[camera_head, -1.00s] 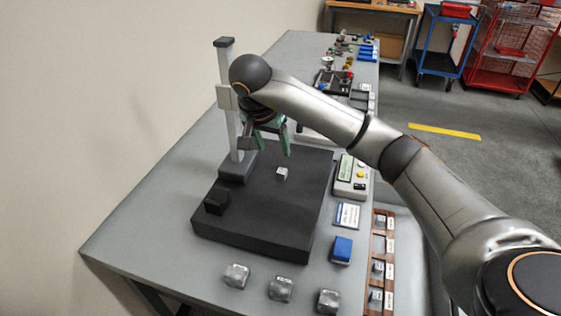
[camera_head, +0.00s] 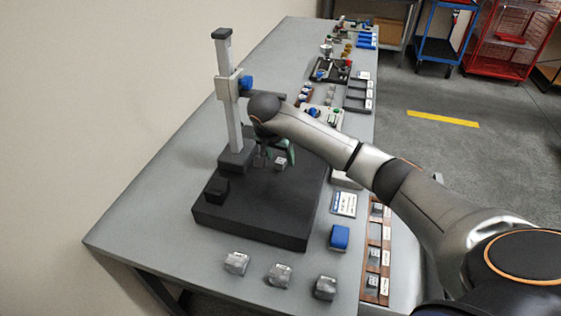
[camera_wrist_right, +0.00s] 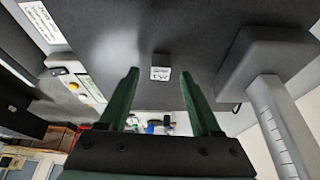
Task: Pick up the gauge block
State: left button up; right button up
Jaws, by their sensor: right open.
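The gauge block (camera_head: 281,164) is a small silver-grey block with a marked light top, lying on the black surface plate (camera_head: 250,222). In the right wrist view the block (camera_wrist_right: 160,73) appears centred between the fingertips, touching neither. My right gripper (camera_head: 276,156) has green fingers and is open and empty, close above the block, pointing down at the plate. In the wrist view its fingers (camera_wrist_right: 159,75) stand on either side of the block; the exact height gap is hard to tell. My left gripper is not in view.
The gauge stand (camera_head: 234,110) rises on the plate right beside my gripper. A small black block (camera_head: 215,190) sits at the plate's left. Several grey blocks (camera_head: 279,275) and a blue block (camera_head: 339,238) lie on the table in front. A card (camera_head: 344,204) lies to the right.

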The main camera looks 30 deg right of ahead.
jog(key=shift+w+d+f, duration=0.1)
jog(key=shift+f, duration=0.3)
grip_shut()
dwell(0.4)
